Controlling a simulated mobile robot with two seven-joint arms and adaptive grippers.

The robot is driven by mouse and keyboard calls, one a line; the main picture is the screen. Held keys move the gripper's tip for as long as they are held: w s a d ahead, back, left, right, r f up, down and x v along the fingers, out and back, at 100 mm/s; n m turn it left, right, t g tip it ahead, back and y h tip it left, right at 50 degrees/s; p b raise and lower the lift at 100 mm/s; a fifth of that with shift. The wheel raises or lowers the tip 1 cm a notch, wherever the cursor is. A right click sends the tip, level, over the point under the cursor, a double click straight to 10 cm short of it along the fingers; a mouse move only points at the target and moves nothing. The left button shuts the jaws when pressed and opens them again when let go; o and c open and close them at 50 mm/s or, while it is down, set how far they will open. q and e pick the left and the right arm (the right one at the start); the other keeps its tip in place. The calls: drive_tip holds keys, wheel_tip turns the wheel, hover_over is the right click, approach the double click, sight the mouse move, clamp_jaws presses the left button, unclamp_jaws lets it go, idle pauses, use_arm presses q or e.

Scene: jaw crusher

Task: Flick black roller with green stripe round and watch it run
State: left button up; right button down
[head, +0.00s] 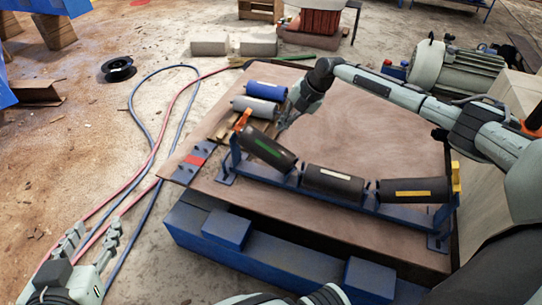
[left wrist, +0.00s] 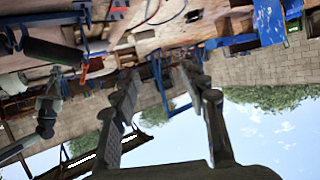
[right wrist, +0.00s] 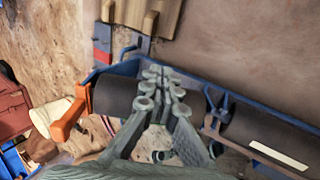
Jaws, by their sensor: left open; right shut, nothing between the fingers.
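The black roller with green stripe (head: 268,152) sits tilted at the left end of a blue frame (head: 345,206), with its green stripe facing the head camera. An orange bracket (head: 243,120) stands at its upper end. In the right wrist view the roller (right wrist: 116,95) shows no stripe and is partly hidden by my fingers. My right gripper (head: 283,124) is shut and empty, just behind the roller in the head view; I cannot tell whether it touches. Its fingertips (right wrist: 165,82) show close beside the roller. My left gripper (head: 86,242) is open and empty, off to the left.
A white-striped roller (head: 332,183) and a yellow-striped roller (head: 412,192) share the frame. A blue roller (head: 266,91) and a grey roller (head: 255,107) lie behind on a wooden pallet. Red and blue hoses (head: 152,150) cross the floor left of the board (head: 375,130).

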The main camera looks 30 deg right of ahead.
use_arm(q)
drive_tip(key=shift+w+d+r, duration=0.1)
drive_tip(key=shift+d+r, duration=0.15)
drive_tip(key=shift+r, duration=0.15)
drive_tip(key=shift+f, duration=0.1)
drive_tip(key=s+a+f+n+g+y+p, duration=0.2)
drive_tip(key=s+a+f+g+y+p, duration=0.3)
drive_tip(key=s+a+f+g, duration=0.55)
wheel_tip(320, 180, down, 6)
drive_tip(key=s+a+p, duration=0.1)
drive_tip(key=a, duration=0.1)
drive_tip(key=shift+s+a+t+p, duration=0.15)
drive_tip(key=shift+a+t+p, duration=0.2)
drive_tip(key=shift+a+p, duration=0.05)
idle(0.6)
